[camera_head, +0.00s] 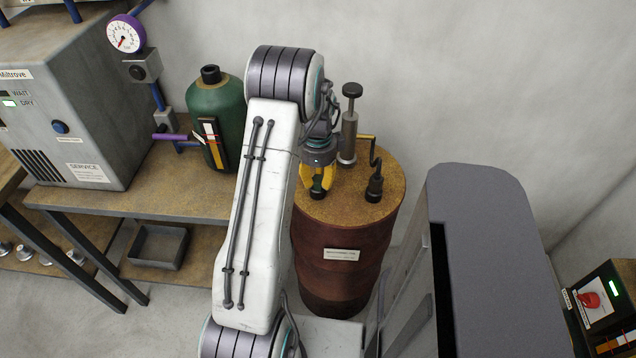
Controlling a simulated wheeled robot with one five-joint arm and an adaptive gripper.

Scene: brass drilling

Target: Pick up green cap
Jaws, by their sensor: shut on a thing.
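My gripper (318,182) hangs over the left part of the top of a rusty brown drum (340,250). Its yellow fingers are shut on a small dark greenish thing, the green cap (318,187). The fingers hide most of the cap, and its shape is hard to make out. The gripper is low over the drum top. I cannot tell whether the cap touches the top or is held just above it.
A hand pump (349,135) with a black knob stands on the drum behind the gripper, with a crank handle (375,185) to the right. A green tank (213,120), a gauge (126,36) and a grey machine (80,100) stand on the bench at left.

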